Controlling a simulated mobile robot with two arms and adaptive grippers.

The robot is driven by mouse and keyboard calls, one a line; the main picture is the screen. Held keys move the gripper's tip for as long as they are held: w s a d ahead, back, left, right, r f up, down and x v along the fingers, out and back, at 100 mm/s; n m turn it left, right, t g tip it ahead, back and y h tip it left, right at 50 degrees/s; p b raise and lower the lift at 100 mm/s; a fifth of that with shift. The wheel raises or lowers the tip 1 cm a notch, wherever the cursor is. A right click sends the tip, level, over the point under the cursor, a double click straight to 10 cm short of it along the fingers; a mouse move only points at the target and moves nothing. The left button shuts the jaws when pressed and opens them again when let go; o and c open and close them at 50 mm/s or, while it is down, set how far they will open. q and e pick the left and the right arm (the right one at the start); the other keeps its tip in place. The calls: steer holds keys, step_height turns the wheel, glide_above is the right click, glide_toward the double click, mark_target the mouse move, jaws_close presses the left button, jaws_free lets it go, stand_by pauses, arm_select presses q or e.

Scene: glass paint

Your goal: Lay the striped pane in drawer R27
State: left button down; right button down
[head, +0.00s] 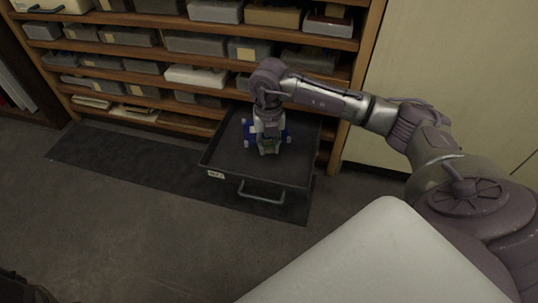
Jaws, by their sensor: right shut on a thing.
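A dark drawer (220,150) is pulled out low from the wooden shelf unit. A small white label on its front edge is too blurred to read surely. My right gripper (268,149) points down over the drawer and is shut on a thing. A blue piece with pale corners (280,131), likely the striped pane, shows behind and beside the fingers. The gripper hides its middle, and stripes cannot be made out. Whether it touches the drawer floor cannot be told. My left gripper is not in view.
The shelf unit (150,69) behind holds several grey boxes and trays. The drawer's metal handle (262,196) sticks out in front. A dark mat (130,165) lies on the floor. A pale cabinet (440,60) stands at right.

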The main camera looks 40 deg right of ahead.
step_height(320, 180, down, 4)
steer(key=b, duration=0.3)
steer(key=shift+r, duration=0.2)
steer(key=c, duration=0.9)
jaws_free()
steer(key=shift+c, duration=0.2)
